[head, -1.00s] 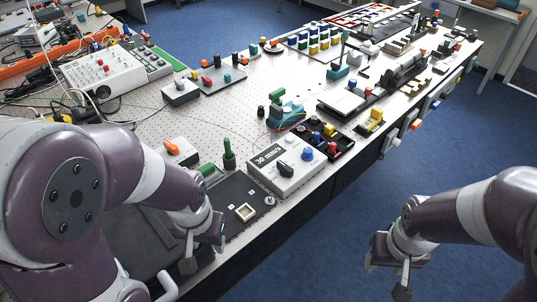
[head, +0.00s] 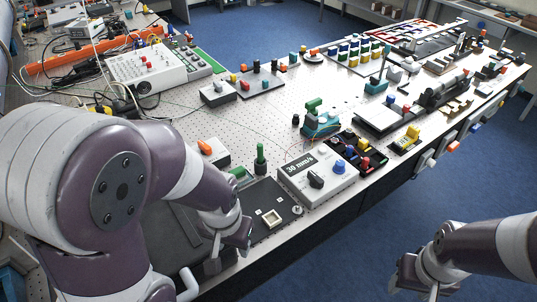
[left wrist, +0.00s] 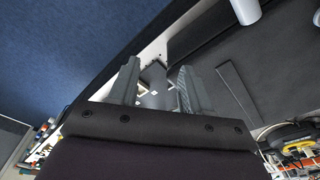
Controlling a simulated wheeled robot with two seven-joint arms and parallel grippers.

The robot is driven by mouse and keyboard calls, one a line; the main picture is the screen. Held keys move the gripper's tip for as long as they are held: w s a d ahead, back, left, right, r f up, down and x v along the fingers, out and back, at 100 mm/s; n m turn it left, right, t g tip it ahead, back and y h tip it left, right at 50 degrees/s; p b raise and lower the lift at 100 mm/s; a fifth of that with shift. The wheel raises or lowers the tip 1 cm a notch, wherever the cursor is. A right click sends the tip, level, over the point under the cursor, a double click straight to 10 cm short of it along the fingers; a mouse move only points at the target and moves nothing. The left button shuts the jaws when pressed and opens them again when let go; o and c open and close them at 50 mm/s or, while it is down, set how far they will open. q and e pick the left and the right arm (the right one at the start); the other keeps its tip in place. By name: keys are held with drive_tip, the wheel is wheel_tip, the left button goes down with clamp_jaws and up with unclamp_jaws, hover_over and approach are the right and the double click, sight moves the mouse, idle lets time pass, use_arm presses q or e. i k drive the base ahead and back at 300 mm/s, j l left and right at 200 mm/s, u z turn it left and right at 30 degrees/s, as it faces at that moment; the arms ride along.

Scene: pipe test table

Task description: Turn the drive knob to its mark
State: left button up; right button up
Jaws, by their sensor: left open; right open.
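A white control box (head: 329,189) with a "30 mm/s" display stands near the table's front edge. It carries a black pointer knob (head: 316,180) and a blue knob (head: 339,167); I cannot tell which is the drive knob, and its mark is too small to make out. My left gripper (head: 226,252) is open and empty, left of the box and near the front edge, apart from both knobs. In the left wrist view its two fingers (left wrist: 157,88) stand apart. My right gripper (head: 413,284) is open and empty over the floor, off the table's front side.
A dark plate with a square cream socket (head: 271,218) lies between my left gripper and the box. A green-topped post (head: 261,158) and an orange-handled box (head: 209,150) stand behind it. A black tray (head: 362,158) of coloured parts adjoins the box. Perforated table (head: 265,118) lies bare behind.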

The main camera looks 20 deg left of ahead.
sight(206, 149)
drive_tip(key=i+l+u, duration=0.65)
drive_tip(key=i, duration=0.1)
